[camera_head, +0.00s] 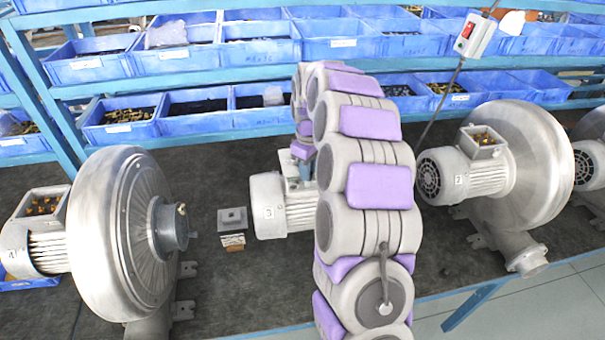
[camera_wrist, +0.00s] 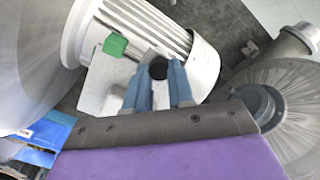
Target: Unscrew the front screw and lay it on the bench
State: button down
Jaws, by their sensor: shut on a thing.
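My gripper (camera_wrist: 160,80) has its two blue fingers closed around a dark round piece, which looks like the front screw (camera_wrist: 158,68). The screw is at the open terminal box (camera_wrist: 96,82) of the light grey finned motor (camera_wrist: 150,24). I cannot tell whether the screw is still in its thread. A green block (camera_wrist: 115,45) sits in the box, left of the fingers. In the head view the motor marked 3 (camera_head: 268,212) stands behind my arm. My gripper (camera_head: 303,170) is over its top and mostly hidden, and the screw is not visible there.
A grey square plate (camera_head: 232,219) and a small brownish block (camera_head: 232,242) lie on the dark bench (camera_head: 225,290) left of the motor. Blowers stand left (camera_head: 125,235) and right (camera_head: 530,160). Blue bins (camera_head: 195,112) line the shelves behind. Bare bench shows in front of the plate.

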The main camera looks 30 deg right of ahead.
jog(key=n, duration=0.1)
jog(key=n+p, duration=0.1)
jog(key=n, duration=0.1)
jog(key=n+p, duration=0.1)
jog(key=n, duration=0.1)
jog(key=shift+s+d+r, duration=0.1)
jog(key=shift+d+r, duration=0.05)
jog(key=shift+d, duration=0.2)
jog(key=n+p, duration=0.1)
jog(key=n, duration=0.2)
jog(key=shift+d+n, duration=0.1)
jog(key=shift+n, duration=0.2)
jog(key=n+p, duration=0.2)
jog(key=n, duration=0.2)
jog(key=n+p, duration=0.1)
jog(key=n, duration=0.2)
jog(key=shift+n, duration=0.3)
